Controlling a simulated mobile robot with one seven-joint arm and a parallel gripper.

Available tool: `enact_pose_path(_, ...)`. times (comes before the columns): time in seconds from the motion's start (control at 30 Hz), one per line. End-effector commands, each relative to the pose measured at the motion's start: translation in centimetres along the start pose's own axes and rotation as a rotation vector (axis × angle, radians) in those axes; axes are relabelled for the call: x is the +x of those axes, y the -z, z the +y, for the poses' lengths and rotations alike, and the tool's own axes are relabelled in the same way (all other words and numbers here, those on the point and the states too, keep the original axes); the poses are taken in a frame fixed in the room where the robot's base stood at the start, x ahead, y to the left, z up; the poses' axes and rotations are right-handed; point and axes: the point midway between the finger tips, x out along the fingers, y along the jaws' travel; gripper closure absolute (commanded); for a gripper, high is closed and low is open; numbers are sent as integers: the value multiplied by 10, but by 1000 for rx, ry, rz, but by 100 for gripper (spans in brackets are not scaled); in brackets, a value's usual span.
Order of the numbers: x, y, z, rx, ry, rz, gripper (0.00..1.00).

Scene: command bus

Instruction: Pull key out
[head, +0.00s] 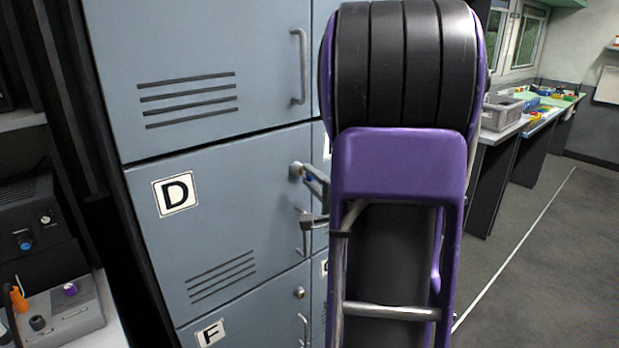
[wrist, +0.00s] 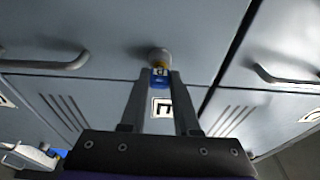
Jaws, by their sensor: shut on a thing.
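A small blue key (wrist: 160,77) with a yellowish part stands at a round lock (wrist: 159,56) in the wrist view. In the head view the lock (head: 296,170) is at the upper right of the locker door marked D (head: 225,215), and a bit of blue shows beside it. My gripper (wrist: 160,75) is shut on the key, one finger on each side. In the head view the gripper (head: 313,180) reaches in from the right, partly hidden by my arm. The key's shaft is too small to see, so I cannot tell how deep it sits.
The door marked F (head: 240,328) with its own lock (head: 299,292) is below. A handle (head: 299,66) sticks out of the door above. A control box (head: 65,310) is at lower left. The floor (head: 540,240) on the right is clear.

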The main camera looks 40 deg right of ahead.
Motion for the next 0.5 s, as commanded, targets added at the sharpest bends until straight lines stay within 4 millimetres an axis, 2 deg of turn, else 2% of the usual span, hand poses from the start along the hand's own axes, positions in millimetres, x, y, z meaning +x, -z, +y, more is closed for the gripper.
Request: enact_pose_path(0.5,-16,4,0,2,0,1,100)
